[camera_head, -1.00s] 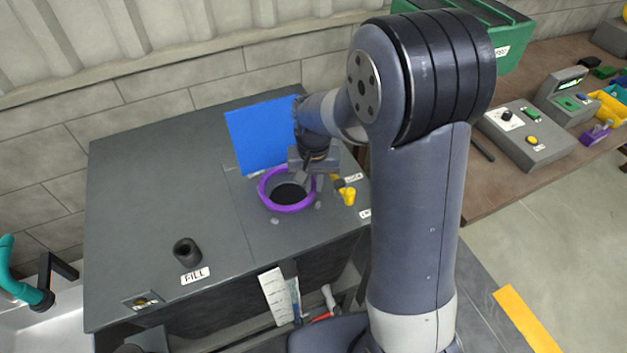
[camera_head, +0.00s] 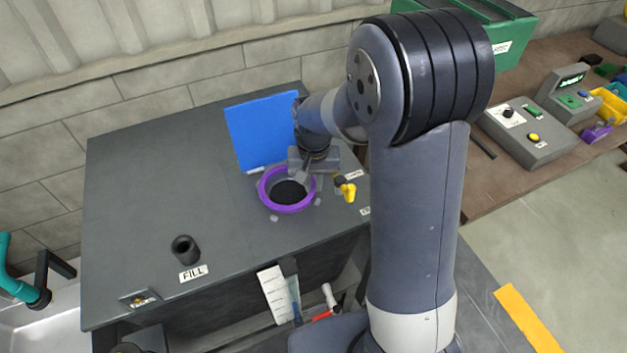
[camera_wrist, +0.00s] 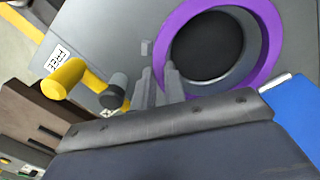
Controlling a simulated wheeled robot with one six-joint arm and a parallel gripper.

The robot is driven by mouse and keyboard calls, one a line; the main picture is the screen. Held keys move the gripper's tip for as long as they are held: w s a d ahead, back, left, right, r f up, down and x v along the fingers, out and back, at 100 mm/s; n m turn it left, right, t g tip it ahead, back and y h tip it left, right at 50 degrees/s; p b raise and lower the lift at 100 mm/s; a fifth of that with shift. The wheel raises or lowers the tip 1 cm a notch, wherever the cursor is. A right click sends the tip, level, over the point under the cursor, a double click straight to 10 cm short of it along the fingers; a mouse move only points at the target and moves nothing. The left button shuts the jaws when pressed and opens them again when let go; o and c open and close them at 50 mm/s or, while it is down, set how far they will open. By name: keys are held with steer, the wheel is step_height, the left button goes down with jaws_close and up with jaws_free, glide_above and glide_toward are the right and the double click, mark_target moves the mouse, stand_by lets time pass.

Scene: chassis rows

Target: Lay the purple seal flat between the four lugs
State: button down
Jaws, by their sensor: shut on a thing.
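The purple seal (camera_head: 267,200) is a ring around the dark round opening (camera_head: 289,190) in the grey cabinet top. It also shows in the wrist view (camera_wrist: 266,62), where it circles the opening's rim. My gripper (camera_head: 305,184) is at the seal's right rear side, pointing down. In the wrist view its two fingers (camera_wrist: 158,84) are close together at the seal's edge, shut on it. Small pale lugs (camera_head: 274,218) show just outside the ring; another lug is in the wrist view (camera_wrist: 146,48). Whether the seal lies fully flat is hard to tell.
A yellow-handled valve (camera_head: 348,191) stands close to the right of the seal. A blue panel (camera_head: 262,133) stands upright behind it. A dark fill neck (camera_head: 186,249) rises at the left. The cabinet top (camera_head: 135,190) is clear at the left.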

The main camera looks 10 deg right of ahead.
steer(key=shift+f+b, duration=0.6)
steer(key=shift+f, duration=0.25)
steer(key=c, duration=1.4)
jaws_free()
steer(key=shift+r, duration=0.1)
step_height(320, 180, up, 11)
steer(key=shift+f+b, duration=0.2)
steer(key=shift+b, duration=0.35)
